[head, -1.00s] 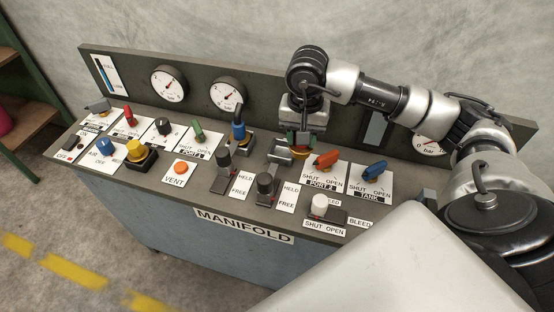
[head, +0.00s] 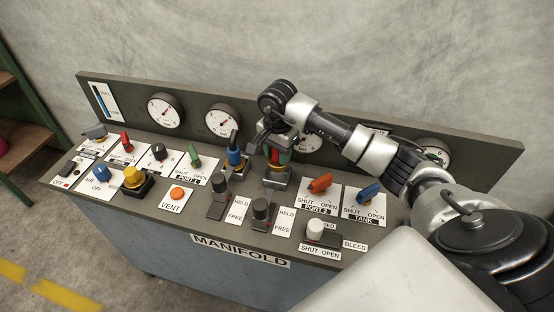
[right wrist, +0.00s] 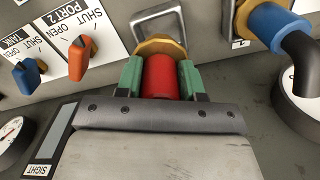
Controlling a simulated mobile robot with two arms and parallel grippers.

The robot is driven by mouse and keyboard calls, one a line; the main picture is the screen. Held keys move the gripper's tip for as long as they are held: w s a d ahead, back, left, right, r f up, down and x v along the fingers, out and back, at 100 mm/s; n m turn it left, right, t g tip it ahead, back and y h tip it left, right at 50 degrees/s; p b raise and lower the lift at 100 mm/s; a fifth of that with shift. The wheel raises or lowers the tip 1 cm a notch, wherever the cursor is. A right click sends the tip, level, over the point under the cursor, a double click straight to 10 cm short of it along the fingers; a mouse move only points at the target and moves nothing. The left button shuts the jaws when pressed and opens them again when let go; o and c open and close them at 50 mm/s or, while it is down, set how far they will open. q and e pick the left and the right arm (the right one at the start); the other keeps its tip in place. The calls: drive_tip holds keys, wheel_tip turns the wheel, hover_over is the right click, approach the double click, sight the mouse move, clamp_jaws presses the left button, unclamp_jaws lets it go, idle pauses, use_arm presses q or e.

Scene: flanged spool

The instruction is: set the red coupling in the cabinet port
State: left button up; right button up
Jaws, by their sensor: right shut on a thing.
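The red coupling (right wrist: 160,78) is between the green finger pads of my right gripper (right wrist: 163,80) in the right wrist view. A brass-coloured flange (right wrist: 158,46) shows at its far end. In the head view my right gripper (head: 277,155) holds the coupling (head: 280,157) tilted, at a grey port block (head: 277,180) on the cabinet (head: 190,215). A metal bail (right wrist: 157,18) stands just beyond the flange. The port mouth is hidden, so I cannot tell whether the coupling is inside it. My left gripper is not in view.
A blue coupling with a black hose (head: 234,155) sits in the port to the left; it is close in the right wrist view (right wrist: 272,25). The orange PORT 2 handle (head: 320,184) and blue TANK handle (head: 369,192) stand to the right. Two black levers are in front.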

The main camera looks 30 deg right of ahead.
sight(277, 164)
wheel_tip(277, 164, down, 3)
drive_tip(key=shift+w+f+p, duration=0.1)
drive_tip(key=shift+f+p, duration=0.1)
drive_tip(key=shift+p, duration=0.5)
drive_tip(key=shift+f, duration=0.35)
drive_tip(key=shift+f, duration=0.1)
drive_tip(key=shift+f+b, duration=0.25)
drive_tip(key=shift+b, duration=0.15)
drive_tip(key=o, duration=1.1)
drive_tip(key=shift+o, duration=0.2)
